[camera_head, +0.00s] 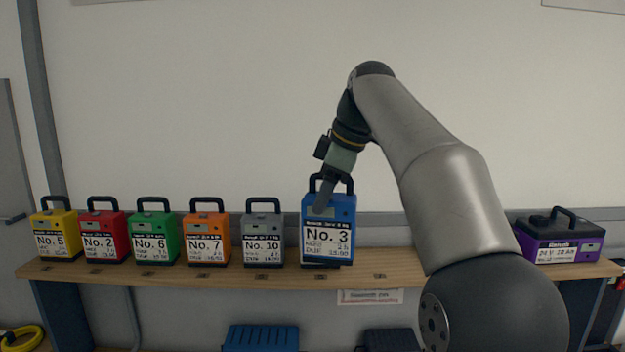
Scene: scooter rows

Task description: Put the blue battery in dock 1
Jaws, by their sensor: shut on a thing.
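The blue battery (345,212), labelled No. 3, is upright at the right end of the row of batteries on the wooden shelf (300,281). My gripper (322,205) reaches down from above and is shut on the blue battery at its black handle; a grey finger crosses the upper front of the battery. Its base is close to the shelf top, and I cannot tell whether it touches. No dock numbered 1 can be read in this view.
Yellow (56,225), red (103,224), green (154,222), orange (207,225) and grey (262,227) batteries stand left of the blue one. A purple case (560,238) is at the far right. A bare stretch of shelf (385,262) lies right of the blue battery.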

